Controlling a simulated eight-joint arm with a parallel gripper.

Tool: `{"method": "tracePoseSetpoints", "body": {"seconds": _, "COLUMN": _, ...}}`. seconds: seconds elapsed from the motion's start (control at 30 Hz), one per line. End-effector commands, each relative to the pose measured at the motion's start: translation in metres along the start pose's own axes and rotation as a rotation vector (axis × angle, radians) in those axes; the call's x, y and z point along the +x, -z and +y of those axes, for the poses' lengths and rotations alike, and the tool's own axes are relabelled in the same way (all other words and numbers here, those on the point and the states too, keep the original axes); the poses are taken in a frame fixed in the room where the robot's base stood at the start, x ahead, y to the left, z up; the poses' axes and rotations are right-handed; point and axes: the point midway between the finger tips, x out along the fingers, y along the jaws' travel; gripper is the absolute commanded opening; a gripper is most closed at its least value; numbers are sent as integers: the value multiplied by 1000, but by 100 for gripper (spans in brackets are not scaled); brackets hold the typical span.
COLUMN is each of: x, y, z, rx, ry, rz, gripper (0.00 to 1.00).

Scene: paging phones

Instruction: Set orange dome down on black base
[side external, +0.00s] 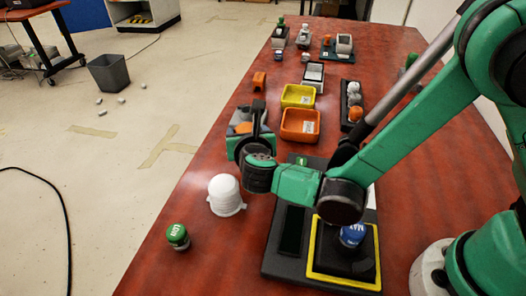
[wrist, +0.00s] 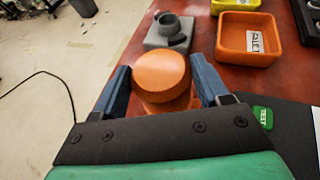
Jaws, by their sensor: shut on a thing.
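An orange dome (wrist: 162,72) sits between the two blue-grey fingers of my gripper (wrist: 165,92) in the wrist view, with more orange below it. In the side view my gripper (side external: 247,148) is over the table, left of the black board, and orange (side external: 243,128) shows at its fingers. A black board (side external: 291,266) lies at the front. Inside its yellow frame (side external: 313,272) is a black block (side external: 345,264) with a blue lettered dome (side external: 352,235) on it. I cannot tell which black piece is the base. My arm hides part of the board.
A white dome (side external: 225,192) and a green lettered dome (side external: 177,235) stand front left. Orange (side external: 300,125) and yellow (side external: 298,96) trays lie behind the board. A grey block (wrist: 170,33) stands beyond the gripper. A black tray (side external: 343,124) holds several balls.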

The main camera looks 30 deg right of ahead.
Motion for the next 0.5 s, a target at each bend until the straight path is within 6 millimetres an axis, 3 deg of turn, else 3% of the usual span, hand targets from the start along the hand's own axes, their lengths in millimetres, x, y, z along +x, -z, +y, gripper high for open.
{"method": "tracePoseSetpoints", "body": {"seconds": 0.3, "x": 13, "y": 32, "z": 0, "rx": 0, "ry": 0, "rz": 0, "gripper": 16}}
{"method": "tracePoseSetpoints", "body": {"seconds": 0.5, "x": 14, "y": 35, "z": 0, "rx": 0, "ry": 0, "rz": 0, "gripper": 16}}
